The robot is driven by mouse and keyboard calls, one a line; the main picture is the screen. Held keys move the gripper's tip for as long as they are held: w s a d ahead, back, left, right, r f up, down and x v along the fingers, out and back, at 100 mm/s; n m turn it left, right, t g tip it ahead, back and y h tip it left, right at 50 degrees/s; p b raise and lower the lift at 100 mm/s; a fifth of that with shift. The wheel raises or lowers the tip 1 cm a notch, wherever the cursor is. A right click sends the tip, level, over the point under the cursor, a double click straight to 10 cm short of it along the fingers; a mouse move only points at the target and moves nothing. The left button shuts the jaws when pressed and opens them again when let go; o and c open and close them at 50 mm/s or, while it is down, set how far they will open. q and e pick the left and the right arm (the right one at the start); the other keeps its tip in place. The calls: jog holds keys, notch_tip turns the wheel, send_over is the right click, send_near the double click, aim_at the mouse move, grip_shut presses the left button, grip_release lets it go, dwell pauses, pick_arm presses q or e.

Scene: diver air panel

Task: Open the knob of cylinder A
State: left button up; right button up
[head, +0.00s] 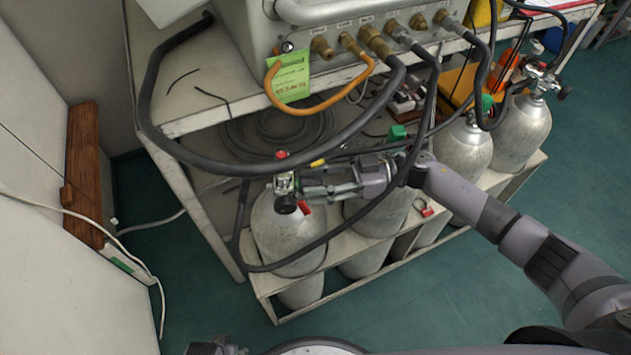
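Several silver cylinders stand in a low rack; I cannot read any letter on them. My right gripper (309,187) is at the valve (285,183) on top of the leftmost cylinder (285,235). A black round knob (285,204) shows on this valve's near side, with a red piece beside it. The fingers point left at the valve and seem very close to it; contact and finger opening cannot be made out. A grey part at the bottom edge may be my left gripper (215,346); it is cut off, so its state is unclear.
More hoses hang above my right arm. A green tag (288,78) hangs from the box. The rack's wooden rail (365,270) runs in front; the green floor (430,300) is clear.

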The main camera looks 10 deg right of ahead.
jog(key=shift+o, duration=0.9)
pick_arm(q)
jog(key=shift+f, duration=0.1)
pick_arm(e)
jog(key=shift+f, duration=0.1)
